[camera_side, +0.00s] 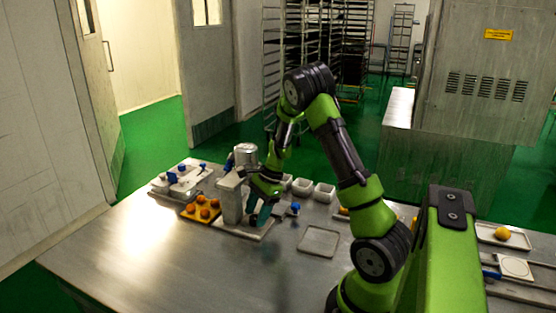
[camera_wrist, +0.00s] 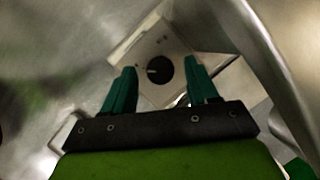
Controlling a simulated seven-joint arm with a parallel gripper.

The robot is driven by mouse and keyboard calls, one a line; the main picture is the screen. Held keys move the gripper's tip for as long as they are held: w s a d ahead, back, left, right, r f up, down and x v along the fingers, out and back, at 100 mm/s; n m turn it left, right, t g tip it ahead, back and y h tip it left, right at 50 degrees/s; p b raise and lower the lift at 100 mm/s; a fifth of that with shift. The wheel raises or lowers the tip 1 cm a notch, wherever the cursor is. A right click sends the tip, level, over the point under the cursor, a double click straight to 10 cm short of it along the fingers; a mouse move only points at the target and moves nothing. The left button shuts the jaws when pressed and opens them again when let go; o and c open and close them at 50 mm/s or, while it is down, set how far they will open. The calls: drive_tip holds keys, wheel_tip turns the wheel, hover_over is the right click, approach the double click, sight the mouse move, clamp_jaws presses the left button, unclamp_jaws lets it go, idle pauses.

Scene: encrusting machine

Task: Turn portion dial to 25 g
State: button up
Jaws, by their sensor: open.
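The portion dial (camera_wrist: 159,70) is a round black knob with a pale pointer mark on its left side. It sits on a light square panel (camera_wrist: 152,47) with small marks too blurred to read. My gripper (camera_wrist: 160,78) is open, with one green finger on each side of the dial in the wrist view; I cannot tell whether they touch it. In the side view my gripper (camera_side: 264,211) is low at the front of the grey encrusting machine (camera_side: 231,198), and the dial is hidden there.
An orange tray (camera_side: 187,213) with several orange pieces stands left of the machine. White bins (camera_side: 324,192) stand behind to the right. A flat empty tray (camera_side: 319,241) lies on the steel table (camera_side: 150,255). The front of the table is clear.

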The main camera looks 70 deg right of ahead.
drive_tip(key=v, duration=1.6)
drive_tip(key=shift+r, duration=0.2)
drive_tip(key=shift+s, duration=0.1)
